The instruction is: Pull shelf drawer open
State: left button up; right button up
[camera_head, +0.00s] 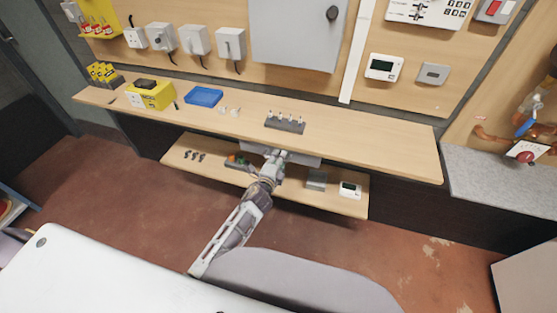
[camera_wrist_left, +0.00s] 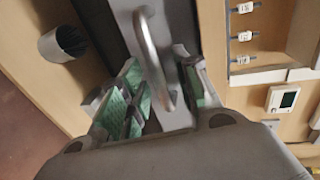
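The grey shelf drawer (camera_head: 303,159) sits just under the wooden worktop, above the lower shelf. In the left wrist view, its dark and light grey front (camera_wrist_left: 180,20) carries a curved metal handle (camera_wrist_left: 157,60). My left gripper (camera_head: 274,156) reaches the drawer from the front and covers part of it in the head view. In the left wrist view, its green-padded fingers (camera_wrist_left: 160,97) stand apart, on either side of the lower part of the handle. The gripper looks open. Contact with the handle cannot be told. My right gripper is in neither view.
The worktop (camera_head: 380,145) overhangs the lower shelf (camera_head: 215,172). The red floor (camera_head: 140,200) in front is clear.

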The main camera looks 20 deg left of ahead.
pick_arm(q)
grip_shut()
dwell(0.4)
